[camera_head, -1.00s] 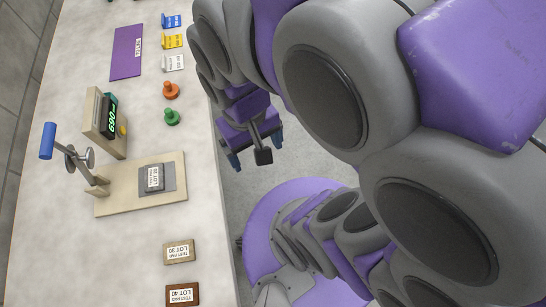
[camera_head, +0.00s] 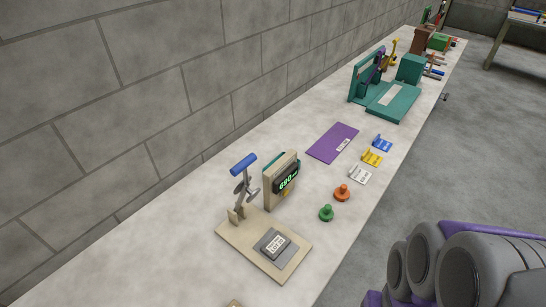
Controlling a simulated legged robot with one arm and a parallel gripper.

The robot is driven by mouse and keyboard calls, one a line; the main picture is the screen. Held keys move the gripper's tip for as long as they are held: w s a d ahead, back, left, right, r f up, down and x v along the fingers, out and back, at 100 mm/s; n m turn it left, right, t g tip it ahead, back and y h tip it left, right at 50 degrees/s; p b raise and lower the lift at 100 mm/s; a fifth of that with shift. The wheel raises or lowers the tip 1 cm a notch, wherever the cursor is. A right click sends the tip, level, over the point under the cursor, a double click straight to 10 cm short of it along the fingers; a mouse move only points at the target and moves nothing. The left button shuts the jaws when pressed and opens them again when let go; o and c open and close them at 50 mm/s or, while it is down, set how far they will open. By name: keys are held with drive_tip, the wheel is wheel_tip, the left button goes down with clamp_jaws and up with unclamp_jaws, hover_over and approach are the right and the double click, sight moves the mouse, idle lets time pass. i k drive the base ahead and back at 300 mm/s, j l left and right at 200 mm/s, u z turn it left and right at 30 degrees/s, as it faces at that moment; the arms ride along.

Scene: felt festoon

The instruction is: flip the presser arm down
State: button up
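The presser arm (camera_head: 243,186) is a grey metal lever with a blue cylindrical handle (camera_head: 243,163) at its top. It stands raised at the back left corner of a beige wooden base (camera_head: 246,244). A grey pad with a white-labelled block (camera_head: 273,244) lies on the front right part of the base. A beige stand with a dark display and green digits (camera_head: 287,182) stands just behind and right of the lever. My gripper is out of view; only grey and purple links of my arm show at the bottom right, well away from the presser.
Green (camera_head: 326,213) and orange (camera_head: 342,193) knobs stand right of the display. White, yellow and blue (camera_head: 382,142) small stands and a purple mat (camera_head: 332,143) lie farther back. A teal machine (camera_head: 392,101) is beyond. A block wall runs along the left; the table's near left is mostly bare.

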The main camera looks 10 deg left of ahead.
sight(243, 188)
drive_tip(key=u, duration=1.1)
